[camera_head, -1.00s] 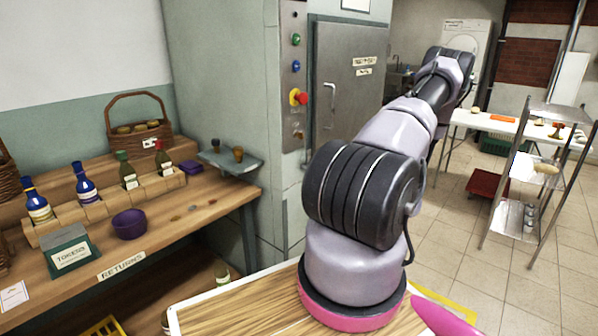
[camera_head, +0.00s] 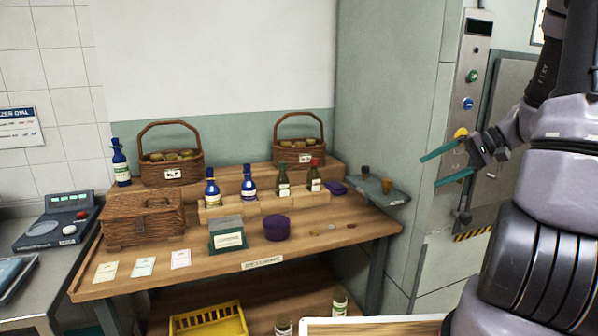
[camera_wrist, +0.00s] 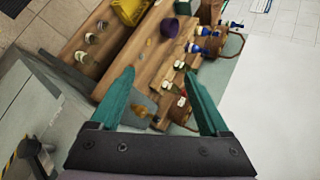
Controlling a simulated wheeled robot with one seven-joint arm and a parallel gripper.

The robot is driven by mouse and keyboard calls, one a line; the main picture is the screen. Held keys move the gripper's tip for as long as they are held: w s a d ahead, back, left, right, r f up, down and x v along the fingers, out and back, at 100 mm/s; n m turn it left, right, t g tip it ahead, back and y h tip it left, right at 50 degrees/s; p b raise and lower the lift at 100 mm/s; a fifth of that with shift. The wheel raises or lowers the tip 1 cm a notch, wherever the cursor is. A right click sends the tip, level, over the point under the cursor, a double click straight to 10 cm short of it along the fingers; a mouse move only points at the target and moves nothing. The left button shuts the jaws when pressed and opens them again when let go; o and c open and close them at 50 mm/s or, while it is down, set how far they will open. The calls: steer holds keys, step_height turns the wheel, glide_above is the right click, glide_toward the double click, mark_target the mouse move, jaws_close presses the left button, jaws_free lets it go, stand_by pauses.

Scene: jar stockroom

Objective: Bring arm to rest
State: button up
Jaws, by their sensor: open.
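My arm stands at the right edge of the head view, partly cut off by the frame. My gripper (camera_head: 449,165) is raised in front of the grey cabinet and its control panel. Its two teal fingers are spread apart with nothing between them. In the wrist view my gripper (camera_wrist: 160,98) is also open and empty, and the returns bench (camera_wrist: 112,62) shows beyond the fingers, tilted in the picture. The fingers look clear of the bench and its goods.
The wooden bench (camera_head: 205,265) carries wicker baskets (camera_head: 170,160), several bottles (camera_head: 249,182), a purple bowl (camera_head: 277,228) and a green box (camera_head: 228,235). A small grey shelf (camera_head: 372,190) with little jars juts out by the cabinet. A yellow crate (camera_head: 208,320) sits below. A scale (camera_head: 58,225) stands left.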

steer(key=s+a+r+t+h, duration=0.1)
steer(key=s+a+r+h, duration=0.3)
steer(key=s+r, duration=0.4)
steer(key=s+a+r+t+h, duration=0.2)
steer(key=s+a+r+h, duration=0.2)
steer(key=s+a+r, duration=0.2)
step_height(320, 180, up, 3)
steer(key=shift+s+a+f+t, duration=0.1)
steer(key=shift+s+a+t, duration=0.25)
steer(key=shift+s, duration=0.7)
